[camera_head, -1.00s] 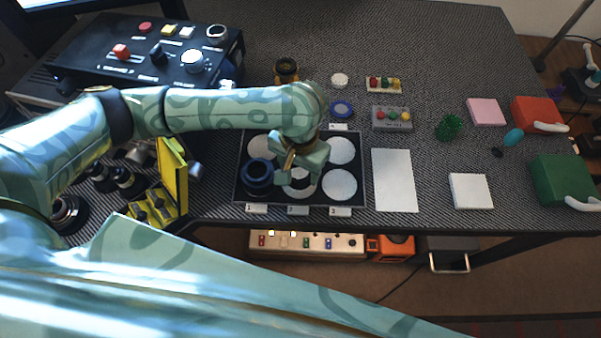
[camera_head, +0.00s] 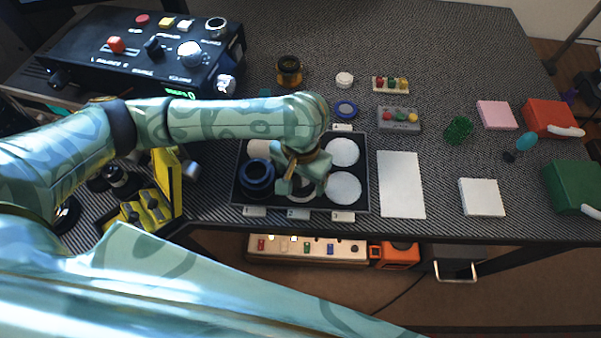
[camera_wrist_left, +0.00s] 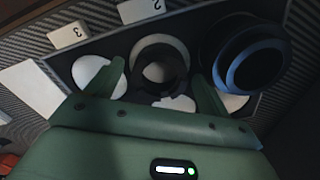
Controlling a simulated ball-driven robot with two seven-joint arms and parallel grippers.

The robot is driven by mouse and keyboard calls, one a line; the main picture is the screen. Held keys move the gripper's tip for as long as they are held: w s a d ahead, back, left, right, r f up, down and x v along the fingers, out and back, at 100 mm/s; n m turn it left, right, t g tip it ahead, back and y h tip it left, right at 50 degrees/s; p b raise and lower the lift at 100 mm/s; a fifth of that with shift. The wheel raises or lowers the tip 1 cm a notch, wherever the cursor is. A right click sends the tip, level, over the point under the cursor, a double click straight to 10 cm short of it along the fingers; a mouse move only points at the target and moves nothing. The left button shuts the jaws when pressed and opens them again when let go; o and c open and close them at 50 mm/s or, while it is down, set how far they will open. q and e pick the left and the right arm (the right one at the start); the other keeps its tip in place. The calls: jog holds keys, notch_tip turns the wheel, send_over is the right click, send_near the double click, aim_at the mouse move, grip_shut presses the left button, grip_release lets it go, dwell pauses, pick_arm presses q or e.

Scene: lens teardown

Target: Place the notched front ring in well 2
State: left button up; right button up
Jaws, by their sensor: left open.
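The black tray (camera_head: 366,180) has round white wells, with number tags along its front edge. A dark ring (camera_wrist_left: 147,76), apparently the notched front ring, lies at the well behind tag 2 (camera_wrist_left: 140,9). Part of the white well disc shows above it. My left gripper (camera_wrist_left: 160,76) is open, with one finger on either side of the ring in the wrist view; contact is unclear. In the head view the left gripper (camera_head: 299,187) hides most of well 2. My right gripper is not in view.
A dark blue-rimmed lens barrel (camera_head: 257,176) stands in well 1, close beside my left gripper. Well 3 (camera_head: 343,187) is empty. A blue ring (camera_head: 345,109) and an amber-brown ring (camera_head: 289,70) stand behind the tray. A white sheet (camera_head: 401,184) lies right of it.

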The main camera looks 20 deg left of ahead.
pick_arm(q)
notch_tip(320, 180, up, 12)
jog(key=p, duration=0.8)
jog(key=shift+r, duration=0.15)
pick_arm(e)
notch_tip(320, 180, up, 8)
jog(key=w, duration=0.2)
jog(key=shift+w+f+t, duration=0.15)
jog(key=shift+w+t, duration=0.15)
